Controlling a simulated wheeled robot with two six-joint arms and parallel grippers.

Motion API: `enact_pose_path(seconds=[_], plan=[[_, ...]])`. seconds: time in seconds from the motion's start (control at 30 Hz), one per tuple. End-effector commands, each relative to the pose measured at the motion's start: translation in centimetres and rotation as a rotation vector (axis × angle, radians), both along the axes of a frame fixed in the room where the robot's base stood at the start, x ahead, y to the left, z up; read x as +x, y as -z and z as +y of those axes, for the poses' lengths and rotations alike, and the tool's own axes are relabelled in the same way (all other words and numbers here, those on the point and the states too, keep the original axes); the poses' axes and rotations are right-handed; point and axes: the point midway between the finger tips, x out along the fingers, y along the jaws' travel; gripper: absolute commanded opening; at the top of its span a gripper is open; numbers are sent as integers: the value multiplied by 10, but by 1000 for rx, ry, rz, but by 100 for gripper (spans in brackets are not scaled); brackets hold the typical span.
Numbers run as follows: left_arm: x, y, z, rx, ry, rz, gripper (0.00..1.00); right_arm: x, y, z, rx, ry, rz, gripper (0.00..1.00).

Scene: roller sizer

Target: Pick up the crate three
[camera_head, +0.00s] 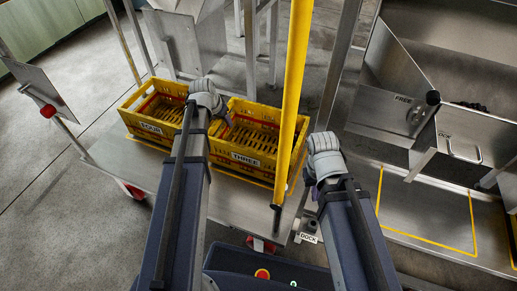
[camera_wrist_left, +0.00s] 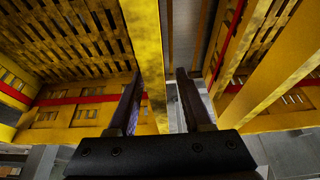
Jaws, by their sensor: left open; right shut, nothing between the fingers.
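Crate three (camera_head: 240,162) is a yellow slatted crate with a THREE label on its near side. It stands on a metal table, right of another yellow crate labelled FOUR (camera_head: 150,128). My left gripper (camera_head: 228,118) is above the left end of crate three, by the gap between the crates. In the left wrist view the open fingers (camera_wrist_left: 160,98) point down, with a yellow crate wall (camera_wrist_left: 150,70) between them. I cannot tell whether they touch it. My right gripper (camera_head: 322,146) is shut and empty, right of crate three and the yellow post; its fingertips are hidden.
A yellow post (camera_head: 293,90) rises at crate three's right end, between my arms. The metal table (camera_head: 232,205) has bare room in front of the crates. A metal machine with a FREE label (camera_head: 403,98) and a yellow-outlined metal surface (camera_head: 425,215) are at right.

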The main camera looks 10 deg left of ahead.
Motion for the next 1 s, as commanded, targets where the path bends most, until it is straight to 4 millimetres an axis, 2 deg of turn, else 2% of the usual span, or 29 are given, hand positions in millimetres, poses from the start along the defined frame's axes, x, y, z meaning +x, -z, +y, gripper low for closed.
enact_pose_path(seconds=[0.93,1.0], plan=[[0,4,0,0,0,0,50,0,4,0,0,0,0,0],[0,4,0,0,0,0,42,0,4,0,0,0,0,0]])
